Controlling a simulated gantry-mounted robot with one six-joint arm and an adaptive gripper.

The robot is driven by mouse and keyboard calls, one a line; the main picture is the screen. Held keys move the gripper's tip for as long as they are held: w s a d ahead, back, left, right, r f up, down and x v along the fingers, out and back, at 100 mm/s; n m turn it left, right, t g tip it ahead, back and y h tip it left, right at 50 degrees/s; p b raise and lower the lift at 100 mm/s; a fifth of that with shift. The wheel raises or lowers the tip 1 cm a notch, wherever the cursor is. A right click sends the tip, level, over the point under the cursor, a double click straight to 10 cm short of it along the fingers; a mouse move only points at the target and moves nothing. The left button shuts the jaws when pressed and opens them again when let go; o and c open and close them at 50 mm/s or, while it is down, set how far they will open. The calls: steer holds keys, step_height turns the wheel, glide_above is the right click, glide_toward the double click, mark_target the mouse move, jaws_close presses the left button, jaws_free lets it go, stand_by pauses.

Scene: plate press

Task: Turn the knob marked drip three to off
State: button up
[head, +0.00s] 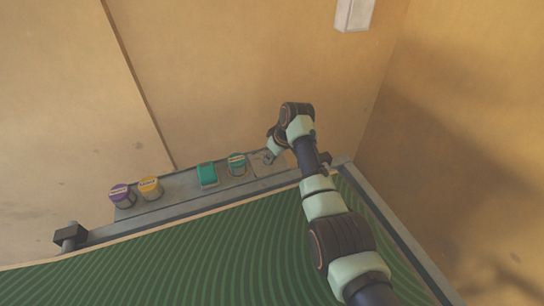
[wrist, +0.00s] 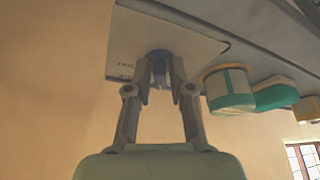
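A small blue knob (wrist: 159,54) sits on a pale plate (wrist: 125,40) in the wrist view. The dark marks on the plate are too small and blurred to read, so I cannot confirm which knob this is. My gripper (wrist: 160,72) has one finger on each side of the knob's grip, with the tips close against it and no clear gap. In the head view my gripper (head: 268,156) is at the right end of the control panel, and its fingers hide most of the knob there.
Left along the panel (head: 222,190) stand a teal-banded round control (head: 237,164), a green rocker-like control (head: 207,175), a yellow one (head: 150,188) and a purple one (head: 122,195). A green ridged surface (head: 200,260) lies in front. A white box (head: 354,14) is on the wall.

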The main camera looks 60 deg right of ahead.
jaws_close()
steer(key=shift+s+d+n, duration=0.1)
steer(key=shift+n, duration=0.4)
steer(key=shift+d+f+n+y+b, duration=0.25)
steer(key=shift+n+y+b, duration=0.35)
steer(key=shift+n+b, duration=0.5)
steer(key=shift+r+n+b, duration=0.15)
steer(key=shift+n+b, duration=0.15)
steer(key=shift+b, duration=0.15)
steer(key=shift+r, duration=0.1)
